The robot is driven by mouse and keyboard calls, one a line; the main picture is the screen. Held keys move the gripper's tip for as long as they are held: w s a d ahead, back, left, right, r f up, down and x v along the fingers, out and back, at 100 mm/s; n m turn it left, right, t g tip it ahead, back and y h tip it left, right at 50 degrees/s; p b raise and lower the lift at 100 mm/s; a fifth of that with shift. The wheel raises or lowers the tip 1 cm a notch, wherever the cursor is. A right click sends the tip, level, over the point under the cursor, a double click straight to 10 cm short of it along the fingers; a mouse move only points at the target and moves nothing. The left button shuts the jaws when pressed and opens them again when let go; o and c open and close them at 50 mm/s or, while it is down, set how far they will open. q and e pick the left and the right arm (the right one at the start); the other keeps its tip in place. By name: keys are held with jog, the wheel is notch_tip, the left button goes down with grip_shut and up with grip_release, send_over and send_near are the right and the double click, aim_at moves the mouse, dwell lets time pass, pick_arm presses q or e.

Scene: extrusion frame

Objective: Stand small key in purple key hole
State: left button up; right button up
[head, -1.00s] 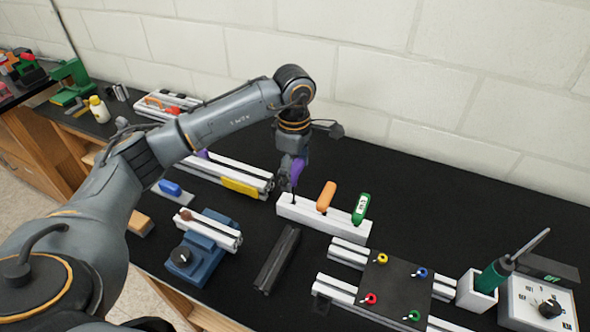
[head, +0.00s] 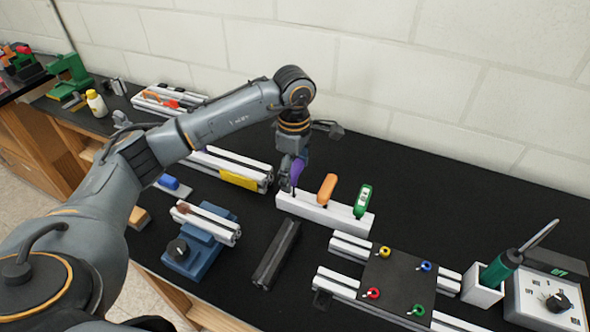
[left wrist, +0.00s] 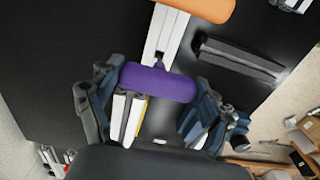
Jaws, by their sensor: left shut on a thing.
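My left gripper (head: 291,176) is shut on a key with a purple handle (head: 297,172). The key is upright over the left end of a white key block (head: 335,215). In the left wrist view the purple handle (left wrist: 160,83) lies between the two fingers, and its short shaft points at a dark hole (left wrist: 157,62) in the block. I cannot tell how far the tip is in. An orange key (head: 326,189) and a green key (head: 363,201) stand in the same block, to the right. My right gripper is not in view.
A dark bar (head: 276,255) lies in front of the block. A blue vise (head: 197,255) is at the front left, and a black plate with coloured rings (head: 398,283) is at the right. Bare black table (head: 430,190) lies behind and right of the block.

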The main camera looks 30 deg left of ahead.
pick_arm(q)
jog(key=shift+f+b, duration=0.55)
jog(key=shift+f, duration=0.15)
jog(key=shift+f, duration=0.1)
jog(key=o, duration=1.4)
